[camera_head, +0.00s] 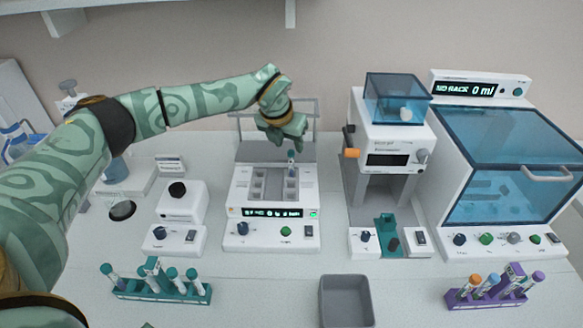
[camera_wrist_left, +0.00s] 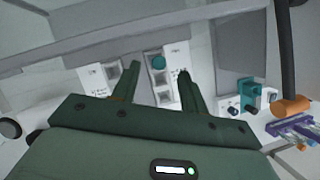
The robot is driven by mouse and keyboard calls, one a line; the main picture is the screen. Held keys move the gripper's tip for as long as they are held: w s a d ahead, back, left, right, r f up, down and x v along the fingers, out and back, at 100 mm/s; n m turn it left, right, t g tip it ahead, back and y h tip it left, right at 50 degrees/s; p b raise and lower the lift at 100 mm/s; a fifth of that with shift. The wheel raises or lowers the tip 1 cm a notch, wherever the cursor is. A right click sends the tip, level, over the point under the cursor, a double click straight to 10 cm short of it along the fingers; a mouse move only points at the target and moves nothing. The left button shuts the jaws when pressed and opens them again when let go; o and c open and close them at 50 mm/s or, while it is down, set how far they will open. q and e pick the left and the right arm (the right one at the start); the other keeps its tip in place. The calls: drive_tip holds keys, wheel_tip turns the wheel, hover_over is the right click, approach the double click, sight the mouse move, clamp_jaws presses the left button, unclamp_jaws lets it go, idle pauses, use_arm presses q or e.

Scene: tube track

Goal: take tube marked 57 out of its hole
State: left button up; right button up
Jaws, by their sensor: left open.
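A tube with a teal cap (camera_head: 291,158) stands upright in a hole of the white block device (camera_head: 240,201) at the middle of the bench. Its number is too small to read, so I cannot tell whether it is 57. My left gripper (camera_head: 289,138) is just above this tube, pointing down. In the left wrist view the gripper (camera_wrist_left: 157,75) is open, and the teal cap (camera_wrist_left: 158,62) shows between its two fingers, with no visible contact. The other holes near it look empty. My right gripper is not in view.
A teal rack (camera_head: 160,291) with several tubes is at front left, and a purple rack (camera_head: 487,300) at front right. A grey bin (camera_head: 345,302) stands at front centre. A dispenser machine (camera_head: 390,133) and a blue-windowed cabinet (camera_head: 510,147) stand at right. The device's raised lid (camera_head: 268,151) is behind the gripper.

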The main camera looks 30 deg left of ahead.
sight(291, 151)
use_arm(q)
drive_tip(key=x, duration=0.5)
drive_tip(key=shift+f+b, duration=0.2)
drive_tip(key=shift+b, duration=0.15)
drive_tip(key=c, duration=0.8)
drive_tip(key=shift+c, duration=0.2)
drive_tip(key=shift+r, duration=0.55)
wheel_tip(291, 151, up, 3)
drive_tip(key=shift+f, duration=0.25)
drive_tip(key=s+d+r+p, duration=0.1)
drive_tip(key=s+d+r, duration=0.3)
drive_tip(key=s+r, duration=0.5)
drive_tip(key=s, duration=0.4)
drive_tip(key=shift+d+r, duration=0.2)
drive_tip(key=shift+r, duration=0.05)
drive_tip(key=shift+s, duration=0.15)
